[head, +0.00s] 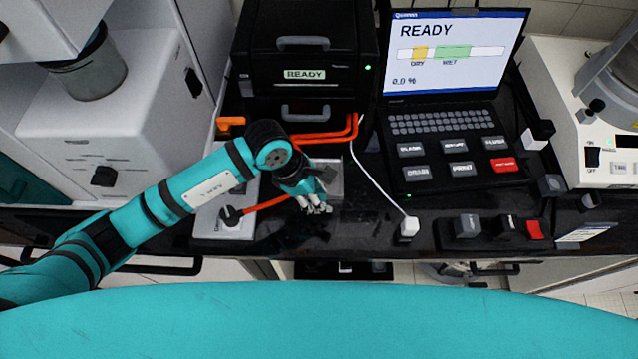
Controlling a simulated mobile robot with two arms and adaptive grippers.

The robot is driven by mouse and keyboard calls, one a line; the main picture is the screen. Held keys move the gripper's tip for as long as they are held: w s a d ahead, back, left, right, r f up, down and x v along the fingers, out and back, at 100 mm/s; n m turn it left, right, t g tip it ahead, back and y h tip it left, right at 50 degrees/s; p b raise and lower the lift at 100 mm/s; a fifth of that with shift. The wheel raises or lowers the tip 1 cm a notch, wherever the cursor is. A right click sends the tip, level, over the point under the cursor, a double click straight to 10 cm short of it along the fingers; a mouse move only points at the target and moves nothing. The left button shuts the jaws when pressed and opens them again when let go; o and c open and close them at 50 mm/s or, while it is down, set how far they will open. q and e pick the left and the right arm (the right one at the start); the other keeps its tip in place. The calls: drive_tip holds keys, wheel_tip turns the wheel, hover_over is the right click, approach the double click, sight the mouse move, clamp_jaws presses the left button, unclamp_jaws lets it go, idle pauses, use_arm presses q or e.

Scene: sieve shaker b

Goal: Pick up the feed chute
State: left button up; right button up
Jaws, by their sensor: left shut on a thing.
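The feed chute (333,174) looks like a small grey metal trough on the black bench, left of the middle in the head view. My left arm reaches in from the left, and its gripper (315,206) is at the near side of the chute, pointing down. The fingers are shut on the chute; the exact contact is partly hidden by the gripper and wrist. Whether the chute is clear of the bench cannot be told. My right gripper is not in view.
A white unit (225,215) with a black knob and orange cables stands left of the chute. A black box (305,75) reading READY is behind. A laptop-like console (455,145) is to the right, with a white cable (370,180) between. A white instrument (600,150) stands far right.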

use_arm(q)
drive_tip(key=shift+r, duration=0.15)
clamp_jaws()
drive_tip(key=shift+r+b, duration=0.65)
drive_tip(key=shift+r, duration=0.05)
drive_tip(key=shift+s+a+r+b, duration=0.1)
drive_tip(key=shift+s+r+b, duration=0.55)
drive_tip(key=shift+r+b, duration=0.1)
drive_tip(key=s+a+r+b, duration=0.1)
drive_tip(key=s+b, duration=0.1)
drive_tip(key=s, duration=0.5)
drive_tip(key=s+a+b, duration=0.1)
drive_tip(key=s+b, duration=0.1)
drive_tip(key=s, duration=0.5)
drive_tip(key=shift+s+a+r, duration=0.3)
drive_tip(key=shift+a+r, duration=0.05)
drive_tip(key=shift+r, duration=0.05)
